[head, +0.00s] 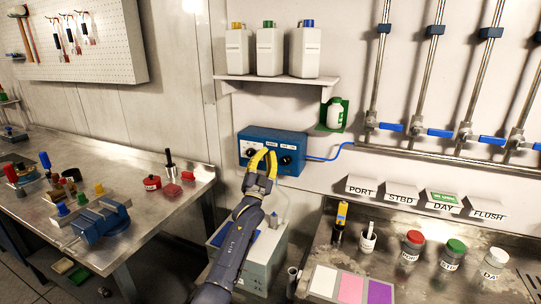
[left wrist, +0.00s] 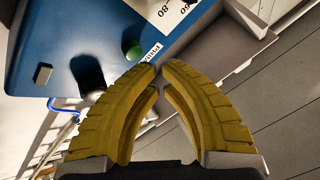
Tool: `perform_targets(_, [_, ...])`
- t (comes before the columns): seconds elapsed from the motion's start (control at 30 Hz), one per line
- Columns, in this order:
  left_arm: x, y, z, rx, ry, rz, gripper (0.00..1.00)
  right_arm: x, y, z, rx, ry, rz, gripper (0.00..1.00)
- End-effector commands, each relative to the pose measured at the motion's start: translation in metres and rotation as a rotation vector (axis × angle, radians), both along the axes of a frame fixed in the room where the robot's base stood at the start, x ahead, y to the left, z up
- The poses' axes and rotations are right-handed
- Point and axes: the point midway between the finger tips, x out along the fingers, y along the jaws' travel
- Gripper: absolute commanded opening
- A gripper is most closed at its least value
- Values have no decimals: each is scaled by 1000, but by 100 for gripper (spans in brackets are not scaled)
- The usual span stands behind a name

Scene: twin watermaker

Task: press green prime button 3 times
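A blue control box (head: 256,134) is mounted on the wall in the middle of the head view; it also fills the upper left of the left wrist view (left wrist: 50,30). The round green button (left wrist: 132,48) is on its face in the left wrist view, beside a partly covered white label. In the head view I cannot make out the green button; my gripper covers that part of the face. My left gripper (head: 263,152) is in front of the box. Its yellow fingertips (left wrist: 160,67) meet, with nothing between them, close to the button; contact is not visible. My right gripper is out of view.
A black knob (left wrist: 88,72) sits near the button, and a blue hose (head: 330,156) leaves the box. A shelf (head: 275,80) with white jugs is above. A grey cabinet (head: 262,262) is below. Benches (head: 130,165) with tools and jars stand either side.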

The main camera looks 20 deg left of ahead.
Motion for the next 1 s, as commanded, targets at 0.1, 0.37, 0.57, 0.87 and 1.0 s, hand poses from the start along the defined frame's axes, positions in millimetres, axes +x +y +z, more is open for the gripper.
perform_targets(0.1, [0,0,0,0,0,0,0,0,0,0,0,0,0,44])
perform_targets(0.37, [0,0,0,0,0,0,0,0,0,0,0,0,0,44])
perform_targets(0.57, [0,0,0,0,0,0,0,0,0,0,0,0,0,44])
perform_targets(0.87, [5,-1,0,1,1,0,0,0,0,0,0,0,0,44])
perform_targets(1.0, [8,-1,0,1,1,0,0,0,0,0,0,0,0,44])
